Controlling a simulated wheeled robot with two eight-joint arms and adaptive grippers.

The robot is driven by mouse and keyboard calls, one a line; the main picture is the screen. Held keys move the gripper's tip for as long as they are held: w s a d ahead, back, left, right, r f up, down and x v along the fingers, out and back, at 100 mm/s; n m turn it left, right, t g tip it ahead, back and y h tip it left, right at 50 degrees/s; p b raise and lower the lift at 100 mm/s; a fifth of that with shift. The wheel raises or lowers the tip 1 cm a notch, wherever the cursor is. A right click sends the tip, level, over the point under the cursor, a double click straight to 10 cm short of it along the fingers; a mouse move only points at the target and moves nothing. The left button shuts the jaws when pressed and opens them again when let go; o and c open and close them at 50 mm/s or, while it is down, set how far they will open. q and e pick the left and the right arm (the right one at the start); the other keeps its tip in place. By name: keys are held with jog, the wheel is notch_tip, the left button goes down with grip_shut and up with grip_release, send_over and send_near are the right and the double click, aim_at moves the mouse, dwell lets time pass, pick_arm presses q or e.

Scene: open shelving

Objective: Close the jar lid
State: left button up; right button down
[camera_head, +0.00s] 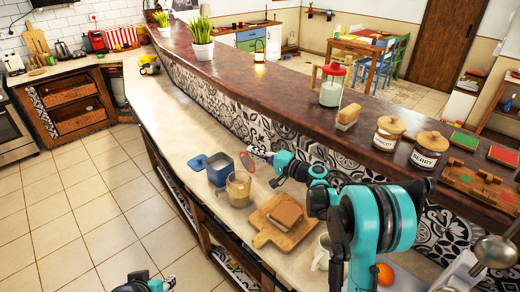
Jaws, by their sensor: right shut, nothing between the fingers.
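An open glass jar (239,190) with amber-brown contents stands on the lower beige counter. A round lid with a red-orange ring (247,162) stands tilted up above the jar's back right rim; whether a hinge joins them is too small to tell. My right gripper (259,152) comes in from the right, its fingers shut and empty, close to the upper right edge of the lid. I cannot tell whether it touches the lid. My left gripper (166,282) shows only in part at the bottom edge, over the floor, away from the jar.
A blue container (219,169) stands just behind left of the jar, with a blue lid (197,162) beside it. A wooden board (265,237) with bread (286,212) lies to the right. The tiled raised ledge rises behind.

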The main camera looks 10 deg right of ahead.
aim_at(234, 188)
jog(key=shift+s+a+n, duration=0.3)
jog(key=shift+a+n, duration=0.15)
jog(key=shift+n, duration=0.05)
jog(key=s+a+f+n+h, duration=0.1)
jog(key=a+n, duration=0.1)
jog(key=n, duration=0.1)
jog(key=s+a+f+n+h+b, duration=0.1)
jog(key=a+f+n, duration=0.1)
jog(key=a+n, duration=0.1)
jog(key=s+a+f+n+h+b, duration=0.1)
jog(key=s+a+n, duration=0.1)
jog(key=n, duration=0.1)
jog(key=shift+s+a+f, duration=0.1)
jog(key=shift+a+f, duration=0.25)
jog(key=shift+s+a+f+n+h+b, duration=0.15)
jog(key=shift+a+f+n+h+b, duration=0.2)
jog(key=shift+f+n, duration=0.3)
jog(key=shift+s+a+f+n+h+b, duration=0.1)
jog(key=shift+f+n+h+b, duration=0.1)
jog(key=shift+f+n+b, duration=0.4)
jog(key=shift+s+a+f+n+h+b, duration=0.15)
jog(key=shift+a+f+n+h+b, duration=0.15)
jog(key=shift+f+n, duration=0.4)
jog(key=shift+r, duration=0.1)
